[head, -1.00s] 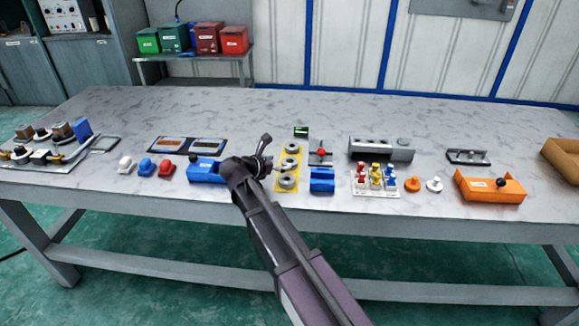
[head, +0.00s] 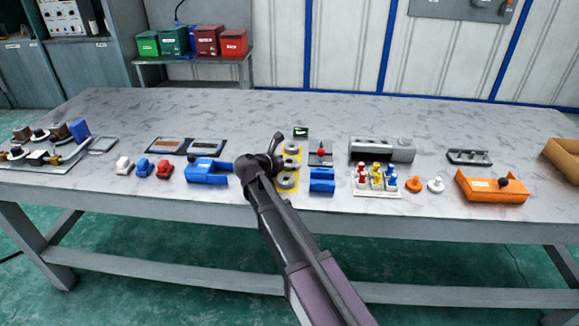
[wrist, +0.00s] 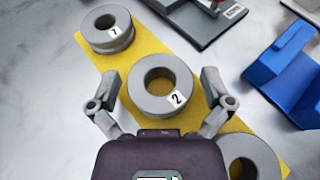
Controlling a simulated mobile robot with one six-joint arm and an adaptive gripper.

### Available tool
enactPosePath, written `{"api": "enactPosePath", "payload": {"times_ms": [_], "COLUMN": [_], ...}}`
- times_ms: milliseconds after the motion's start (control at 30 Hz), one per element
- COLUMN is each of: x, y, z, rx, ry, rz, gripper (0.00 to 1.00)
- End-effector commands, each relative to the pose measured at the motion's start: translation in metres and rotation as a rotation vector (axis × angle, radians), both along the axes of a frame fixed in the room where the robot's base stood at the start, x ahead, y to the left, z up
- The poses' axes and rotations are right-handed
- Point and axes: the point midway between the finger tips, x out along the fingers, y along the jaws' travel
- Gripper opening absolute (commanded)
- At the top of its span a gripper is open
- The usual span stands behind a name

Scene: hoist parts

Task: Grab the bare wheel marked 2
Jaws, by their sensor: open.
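The bare wheel marked 2 (wrist: 184,74) is a grey ring with a central hole and a white label, lying on a yellow strip (wrist: 149,47) in the wrist view. My gripper (wrist: 162,90) is open, with one finger on each side of this wheel's near part; I cannot tell whether they touch it. The wheel marked 1 (wrist: 106,30) lies further up the strip. A third grey wheel (wrist: 250,158) is at the lower right, its number not visible. In the head view my gripper (head: 275,146) is over the strip and hides part of the wheels.
A blue block (head: 321,181) stands right of the strip and another blue part (head: 205,170) stands left. A dark plate with a red knob (head: 320,153) is just beyond. Several coloured pieces sit on a white tray (head: 376,195). The table's back area is clear.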

Motion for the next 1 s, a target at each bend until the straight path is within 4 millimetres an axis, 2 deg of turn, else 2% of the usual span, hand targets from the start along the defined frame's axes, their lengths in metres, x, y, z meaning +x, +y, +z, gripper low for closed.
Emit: {"api": "enactPosePath", "payload": {"times_ms": [500,567,700,800,1000], "x": [-0.0003,-0.0003,-0.0003,-0.0003,-0.0004], "y": [0.0008,0.0008,0.0011,0.0011,0.0013], "z": [0.0003,0.0003,0.0003,0.0003,0.0005], "rx": [0.0,0.0,0.0,0.0,-0.001], "ry": [0.0,0.0,0.0,0.0,-0.001], "rz": [0.001,0.001,0.001,0.001,0.002], "gripper": [1.0,0.85,0.44,0.16,0.16]}}
